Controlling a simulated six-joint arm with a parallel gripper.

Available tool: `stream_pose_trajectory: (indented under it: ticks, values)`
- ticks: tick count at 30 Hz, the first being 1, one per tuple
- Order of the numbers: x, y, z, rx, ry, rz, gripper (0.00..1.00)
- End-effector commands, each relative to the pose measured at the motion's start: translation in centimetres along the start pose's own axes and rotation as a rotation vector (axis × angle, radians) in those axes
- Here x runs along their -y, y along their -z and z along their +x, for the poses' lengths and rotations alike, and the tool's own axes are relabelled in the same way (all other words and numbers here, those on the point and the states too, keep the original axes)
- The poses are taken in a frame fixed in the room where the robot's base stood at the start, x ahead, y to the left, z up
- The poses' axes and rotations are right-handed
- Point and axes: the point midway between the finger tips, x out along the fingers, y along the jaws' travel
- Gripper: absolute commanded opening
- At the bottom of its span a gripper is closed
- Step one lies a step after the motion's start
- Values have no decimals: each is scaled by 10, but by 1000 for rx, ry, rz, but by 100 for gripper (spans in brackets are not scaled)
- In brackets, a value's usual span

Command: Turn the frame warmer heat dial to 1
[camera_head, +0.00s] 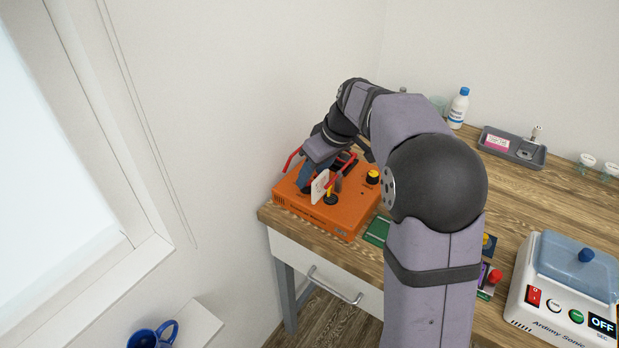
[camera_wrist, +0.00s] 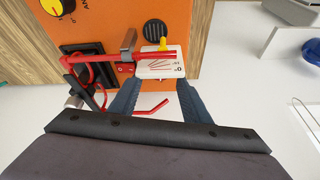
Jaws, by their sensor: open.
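The orange frame warmer (camera_head: 316,214) sits on the wooden table's left corner; its orange top (camera_wrist: 97,20) also fills the upper left of the wrist view. A black dial with a yellow top (camera_head: 372,177) is at its right; it shows cut off at the top left of the wrist view (camera_wrist: 52,5). Its setting is too small to read. A white plate with fanned red lines (camera_wrist: 160,64) stands on the warmer, with a yellow-tipped part (camera_wrist: 163,44) beside it. My gripper (camera_wrist: 157,88) is open, its fingertips around or just short of the plate, away from the yellow-topped dial.
Red bent handles (camera_wrist: 118,57) lie close to my fingers. A white machine with a blue lid (camera_head: 560,290) is at the right. A grey tray (camera_head: 512,147) and a bottle (camera_head: 459,108) stand at the back. My arm hides the table's middle.

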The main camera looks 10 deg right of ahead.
Motion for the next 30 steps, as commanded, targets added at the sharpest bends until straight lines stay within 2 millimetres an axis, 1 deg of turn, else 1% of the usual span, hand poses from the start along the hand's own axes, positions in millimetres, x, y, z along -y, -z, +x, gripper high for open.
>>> stream_pose_trajectory:
  ticks: [3, 9, 19, 20, 21, 23, 24, 25, 30]
  values:
    - [1, 0, 15, 3, 2, 0, 43]
    - [0, 0, 30, 1, 1, -1, 43]
    - [0, 0, 33, 0, -1, 0, 43]
    - [0, 0, 33, 0, 0, 0, 39]
    - [0, 0, 33, 0, 0, 0, 29]
    - [0, 0, 33, 0, 0, 0, 15]
    - [0, 0, 33, 0, 0, 0, 5]
    - [0, 0, 33, 0, 0, 0, 2]
    - [0, 0, 33, 0, -1, 3, 2]
